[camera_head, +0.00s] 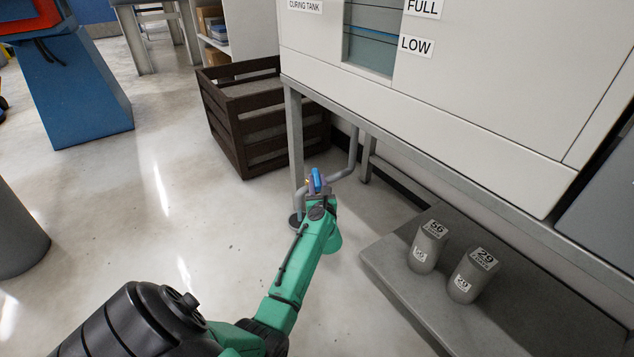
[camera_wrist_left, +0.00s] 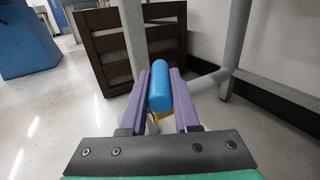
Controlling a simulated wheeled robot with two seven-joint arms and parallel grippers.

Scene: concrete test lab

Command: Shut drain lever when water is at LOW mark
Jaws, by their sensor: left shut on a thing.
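The curing tank (camera_head: 480,95) has a window (camera_head: 370,55) with FULL (camera_head: 423,7) and LOW (camera_head: 416,45) labels beside it. A line crosses the window near the height of the LOW label, with blue-green below it; I cannot tell the exact water level. The blue drain lever handle (camera_head: 316,179) is at the grey drain pipe (camera_head: 347,168) under the tank. My left gripper (camera_head: 319,188) is shut on it. In the left wrist view the blue handle (camera_wrist_left: 160,88) lies between the purple fingers. My right gripper is not in view.
A dark slatted crate (camera_head: 250,135) stands behind the handle, and a tank leg (camera_head: 295,140) is close by. Two labelled cylinders (camera_head: 430,245) (camera_head: 473,275) stand on a low grey slab (camera_head: 400,290) at right.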

